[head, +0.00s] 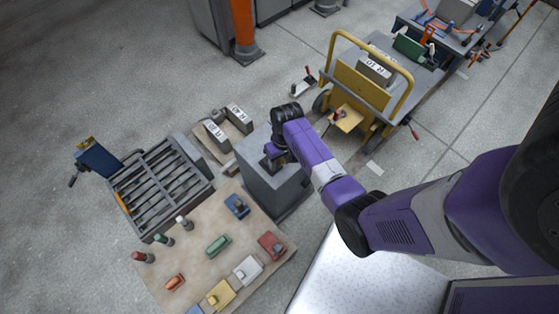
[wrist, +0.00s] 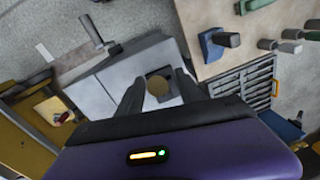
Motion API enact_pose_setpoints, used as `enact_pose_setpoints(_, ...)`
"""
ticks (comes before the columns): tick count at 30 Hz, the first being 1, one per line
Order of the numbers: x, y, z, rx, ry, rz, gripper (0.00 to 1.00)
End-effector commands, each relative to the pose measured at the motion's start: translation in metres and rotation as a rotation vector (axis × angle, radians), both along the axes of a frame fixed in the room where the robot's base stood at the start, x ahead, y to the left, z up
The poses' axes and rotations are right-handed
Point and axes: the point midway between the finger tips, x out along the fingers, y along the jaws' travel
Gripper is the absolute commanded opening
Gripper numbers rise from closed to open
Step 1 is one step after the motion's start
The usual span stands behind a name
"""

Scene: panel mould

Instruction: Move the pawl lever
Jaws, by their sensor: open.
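My gripper (head: 270,162) is over the top of a grey box-shaped cabinet (head: 280,195), fingers pointing down. In the wrist view its two fingers (wrist: 158,84) are apart, with a dark square patch (wrist: 157,80) on the cabinet top between them. No part is plainly recognisable as the pawl lever. A small lever with a red grip (head: 337,115) stands on a yellow plate of the trolley, and also shows at left in the wrist view (wrist: 60,118).
The yellow-railed trolley (head: 376,57) stands behind right of the cabinet. A board (head: 190,262) with several coloured blocks and pegs lies in front. A slatted roller frame (head: 160,190) is at left, near two grey labelled blocks (head: 238,118). Open floor lies at upper left.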

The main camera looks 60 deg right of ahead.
Motion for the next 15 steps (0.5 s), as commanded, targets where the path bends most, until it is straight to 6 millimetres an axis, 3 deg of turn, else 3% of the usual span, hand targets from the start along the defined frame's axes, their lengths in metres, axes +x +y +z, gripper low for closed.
enact_pose_setpoints(4,0.0002,0.0,0.0003,0.0,0.0,0.0,0.43)
enact_pose_setpoints(11,0.0002,0.0,0.0005,0.0,0.0,0.0,0.0)
enact_pose_setpoints(15,0.0002,0.0,0.0005,0.0,0.0,0.0,0.0)
